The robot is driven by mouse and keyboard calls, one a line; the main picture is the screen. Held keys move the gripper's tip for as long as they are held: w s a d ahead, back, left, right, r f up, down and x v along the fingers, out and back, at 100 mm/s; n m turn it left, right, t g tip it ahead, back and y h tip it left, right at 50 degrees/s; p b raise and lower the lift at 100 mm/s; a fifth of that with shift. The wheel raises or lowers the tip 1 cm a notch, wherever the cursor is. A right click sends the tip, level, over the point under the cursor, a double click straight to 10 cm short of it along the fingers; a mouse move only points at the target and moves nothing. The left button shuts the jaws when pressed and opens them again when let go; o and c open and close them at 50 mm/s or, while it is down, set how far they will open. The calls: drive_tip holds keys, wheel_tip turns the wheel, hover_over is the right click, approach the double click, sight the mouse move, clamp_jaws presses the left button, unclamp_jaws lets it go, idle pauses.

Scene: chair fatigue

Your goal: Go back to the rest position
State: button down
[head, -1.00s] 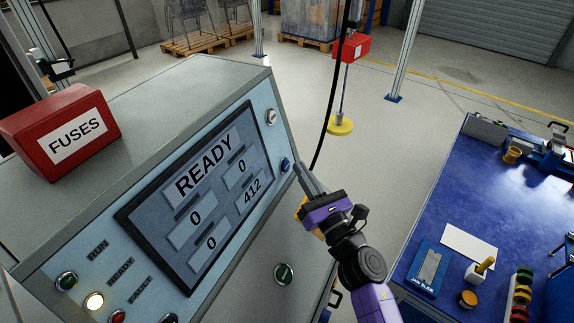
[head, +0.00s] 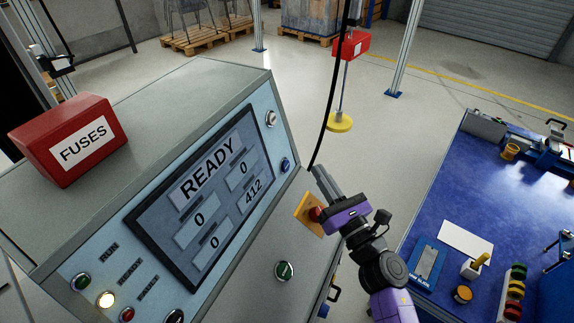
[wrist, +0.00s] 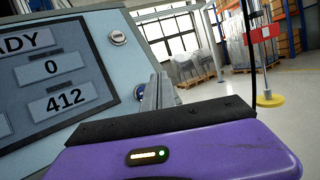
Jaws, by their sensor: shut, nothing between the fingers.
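My gripper (head: 322,180) is purple with grey fingers. It is shut and empty, in the air in front of the right end of the control cabinet (head: 215,78). In the wrist view the fingers (wrist: 158,92) stand together beside the cabinet's panel edge, touching nothing that I can see. The cabinet's screen (head: 198,202) reads READY, with several zeros and 412. A blue button (head: 285,164) and a pale knob (head: 271,118) sit on the panel's right side. A red button on a yellow plate (head: 309,215) shows just behind my gripper, partly hidden by it.
A red FUSES box (head: 68,140) sits on the cabinet top. A blue workbench (head: 440,205) with several small items stands at the right. Open floor lies between cabinet and bench.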

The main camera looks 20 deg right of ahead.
idle(0.4)
drive_tip(key=s+a+f+n+g+h, duration=0.1)
drive_tip(key=s+n+g+h, duration=0.3)
drive_tip(key=s+n, duration=3)
drive_tip(key=s+g, duration=0.1)
drive_tip(key=s, duration=0.6)
drive_tip(key=shift+s+f+n+g, duration=0.3)
drive_tip(key=shift+f+n+g, duration=0.1)
